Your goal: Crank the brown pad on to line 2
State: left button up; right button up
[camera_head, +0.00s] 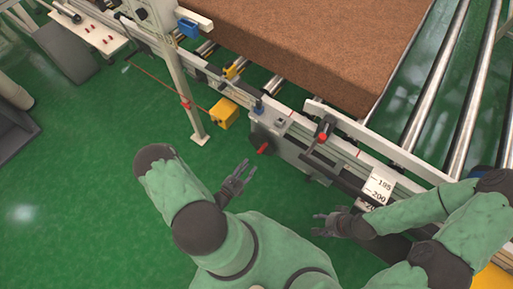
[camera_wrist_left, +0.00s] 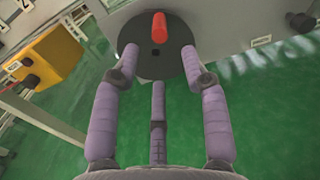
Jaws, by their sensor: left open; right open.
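The brown pad (camera_head: 310,45) lies on the roller conveyor at the top of the head view. A crank, a dark round disc (camera_wrist_left: 175,58) with a red handle (camera_wrist_left: 159,32), is on the side of the conveyor frame. The red handle also shows in the head view (camera_head: 262,148). My left gripper (camera_head: 246,170) is open and empty, just short of the crank. In the left wrist view its fingers (camera_wrist_left: 158,75) are spread below the red handle and apart from it. My right gripper (camera_head: 318,222) is open and empty near the conveyor's side.
Metal rollers (camera_head: 440,85) run to the right of the pad. A yellow box (camera_head: 223,114) hangs beside a white post (camera_head: 180,85) left of the crank. A white scale marked 195 and 200 (camera_head: 379,186) sits on the frame. The green floor (camera_head: 85,190) at left is clear.

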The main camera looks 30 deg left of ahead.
aim_at(259, 153)
pick_arm(q)
jog(key=w, duration=0.3)
jog(key=w+b, duration=0.1)
jog(key=w, duration=0.6)
jog(key=shift+d+b, duration=0.35)
jog(key=shift+d, duration=0.05)
grip_shut()
